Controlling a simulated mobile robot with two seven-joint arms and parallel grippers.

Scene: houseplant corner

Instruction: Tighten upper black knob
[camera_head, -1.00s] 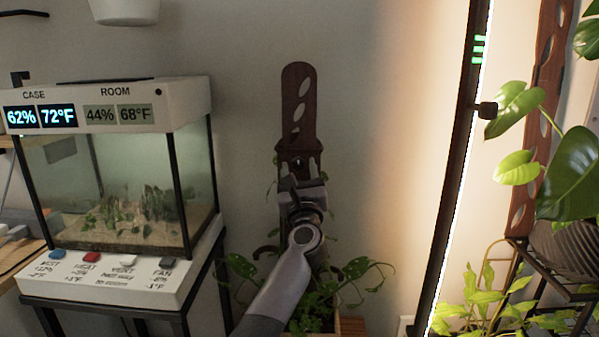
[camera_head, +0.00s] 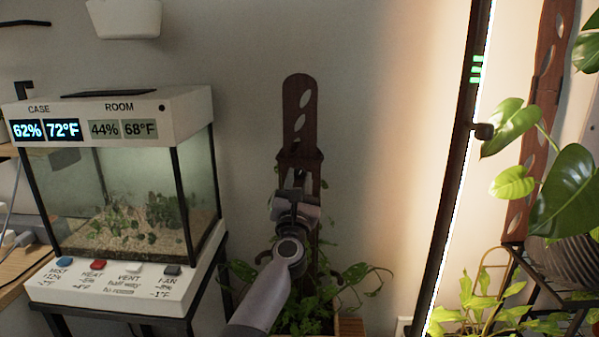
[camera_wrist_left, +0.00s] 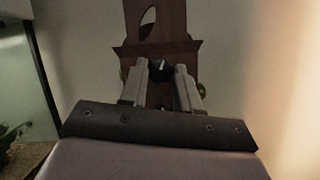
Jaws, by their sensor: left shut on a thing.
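A dark brown wooden support (camera_head: 300,115) with oval cut-outs stands upright by the wall, with a wider collar across it. My left gripper (camera_head: 299,191) is in front of it, just below the collar. In the left wrist view its two grey fingers (camera_wrist_left: 160,72) are shut on a small black knob (camera_wrist_left: 158,66) at the front of the wooden support (camera_wrist_left: 160,22). The knob is mostly hidden between the fingertips, and my gripper hides it in the head view. My right gripper is not in view.
A glass case (camera_head: 120,190) with a labelled button panel stands at left. A potted plant (camera_head: 310,310) spreads below my left arm. At right are a lit curved lamp (camera_head: 460,180) with its own black knob (camera_head: 484,131) and a large leafy plant (camera_head: 565,180).

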